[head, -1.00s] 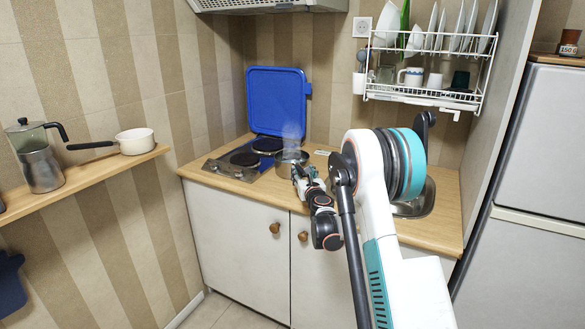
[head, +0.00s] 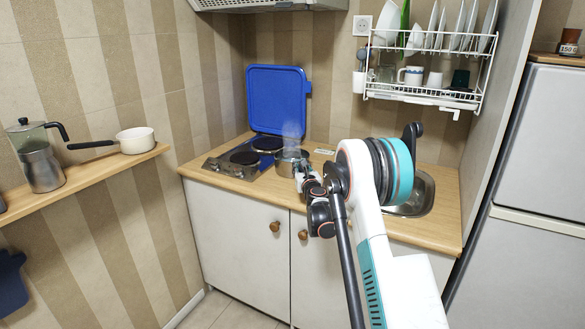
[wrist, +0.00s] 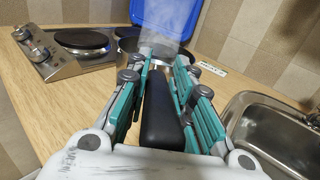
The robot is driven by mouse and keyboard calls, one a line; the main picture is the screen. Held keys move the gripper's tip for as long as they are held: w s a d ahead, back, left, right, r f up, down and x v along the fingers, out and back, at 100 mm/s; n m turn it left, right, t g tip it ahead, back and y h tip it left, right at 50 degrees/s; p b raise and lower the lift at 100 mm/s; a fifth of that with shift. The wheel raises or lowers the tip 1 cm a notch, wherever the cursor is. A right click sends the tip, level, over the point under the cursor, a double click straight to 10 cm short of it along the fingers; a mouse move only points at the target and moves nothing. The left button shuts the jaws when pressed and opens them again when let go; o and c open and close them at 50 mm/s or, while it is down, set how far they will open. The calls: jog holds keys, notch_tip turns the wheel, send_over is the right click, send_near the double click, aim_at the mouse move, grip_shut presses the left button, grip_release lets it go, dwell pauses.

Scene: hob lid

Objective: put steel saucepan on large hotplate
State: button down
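The steel saucepan (head: 287,164) stands upright on the counter just right of the hob, with pale translucent haze above it. In the wrist view its rim (wrist: 128,44) shows behind my fingers, and its black handle (wrist: 164,110) points toward me. My gripper (wrist: 166,66) is open, with its teal-padded fingers on either side of the handle; narrow gaps show, and contact is not clear. The front hotplate also shows in the wrist view (wrist: 82,40).
The blue hob lid (head: 278,100) stands open against the wall behind the hob. The sink (head: 415,195) lies to the right. A dish rack (head: 425,92) hangs above it. A shelf at left holds a white pan (head: 135,142) and a coffee pot (head: 40,160).

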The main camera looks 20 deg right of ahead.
jog(key=shift+r, duration=0.15)
dwell(0.5)
jog(key=shift+r+p, duration=0.6)
jog(key=shift+r, duration=0.8)
